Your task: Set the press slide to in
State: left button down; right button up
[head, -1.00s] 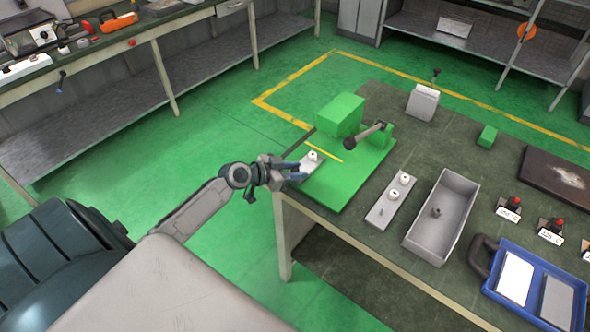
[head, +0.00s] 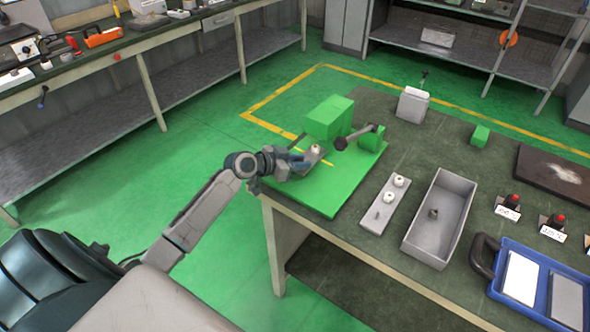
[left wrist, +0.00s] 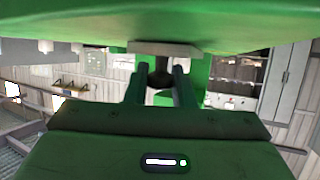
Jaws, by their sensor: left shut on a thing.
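The press (head: 325,190) is a bright green base with a green block (head: 328,118) and a dark-knobbed lever (head: 355,136) beside it. The press slide (head: 311,157) is a small grey plate with a white round piece on top, lying on the base just in front of the block and across a yellow line. My left gripper (head: 298,165) is at the slide's outer end, low over the base edge. In the left wrist view my left gripper (left wrist: 160,95) is shut on a dark round knob (left wrist: 161,74) below a pale plate. My right gripper is out of view.
A grey plate with two white pieces (head: 384,205), an open grey box (head: 440,215) and a blue tray (head: 535,282) stand to the right on the table. A grey box-like stand (head: 412,105) is at the back. The green floor to the left is clear.

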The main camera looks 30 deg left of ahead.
pick_arm(q)
jog(key=c, duration=1.3)
grip_release()
jog(key=shift+o, duration=0.2)
jog(key=shift+s+a+r, duration=0.15)
jog(key=shift+s+a, duration=0.15)
jog(key=shift+s, duration=0.15)
jog(key=b+v, duration=0.2)
jog(key=v, duration=0.5)
jog(key=shift+s+a+r, duration=0.1)
jog(key=shift+s+a, duration=0.05)
jog(key=shift+s, duration=0.1)
jog(key=shift+v, duration=1.05)
jog(key=shift+r, duration=0.2)
